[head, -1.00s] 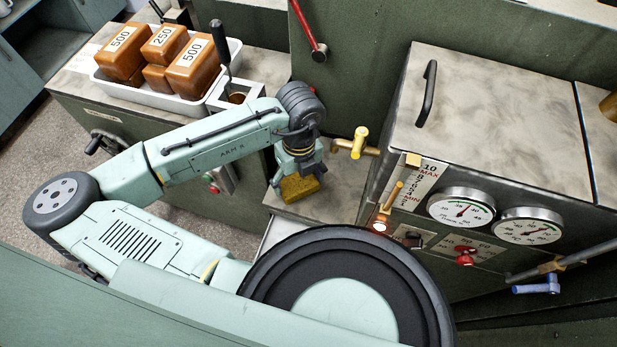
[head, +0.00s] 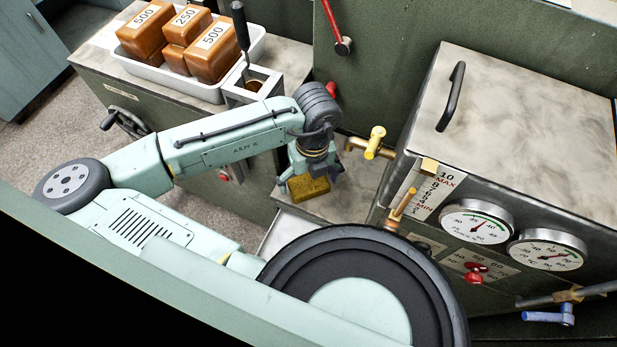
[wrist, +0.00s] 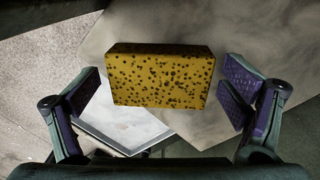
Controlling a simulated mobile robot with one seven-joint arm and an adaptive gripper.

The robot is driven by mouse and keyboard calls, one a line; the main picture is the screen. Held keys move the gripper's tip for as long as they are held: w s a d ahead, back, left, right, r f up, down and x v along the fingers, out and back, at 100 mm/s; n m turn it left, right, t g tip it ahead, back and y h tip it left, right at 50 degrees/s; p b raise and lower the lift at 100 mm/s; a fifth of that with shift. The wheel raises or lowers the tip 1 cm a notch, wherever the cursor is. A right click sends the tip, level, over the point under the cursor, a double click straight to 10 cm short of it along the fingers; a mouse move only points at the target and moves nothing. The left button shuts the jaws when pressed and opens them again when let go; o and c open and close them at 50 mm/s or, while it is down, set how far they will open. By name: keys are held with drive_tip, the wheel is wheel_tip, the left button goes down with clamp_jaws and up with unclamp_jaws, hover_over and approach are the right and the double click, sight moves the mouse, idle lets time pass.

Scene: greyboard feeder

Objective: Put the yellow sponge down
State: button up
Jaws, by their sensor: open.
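The yellow sponge (wrist: 160,78), speckled with dark pores, lies between the two fingers of my gripper (wrist: 165,90) in the wrist view. My gripper is open, with a visible gap between each purple-padded finger and the sponge's ends. In the head view the sponge (head: 308,190) shows below my gripper (head: 310,178), on the mottled grey ledge (head: 345,200) beside the brass tap. The sponge appears to rest on that surface. Its far side is hidden.
A yellow-handled brass tap (head: 373,143) stands just right of my gripper. The gauge cabinet (head: 520,110) rises further right. A white tray (head: 190,84) with orange-brown blocks sits at upper left. A pale metal-edged panel (wrist: 115,120) lies below the ledge.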

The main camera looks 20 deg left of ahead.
wheel_tip(320, 180, up, 12)
drive_tip(key=shift+w+d+r, duration=0.2)
drive_tip(key=shift+w, duration=0.15)
idle(0.4)
idle(0.5)
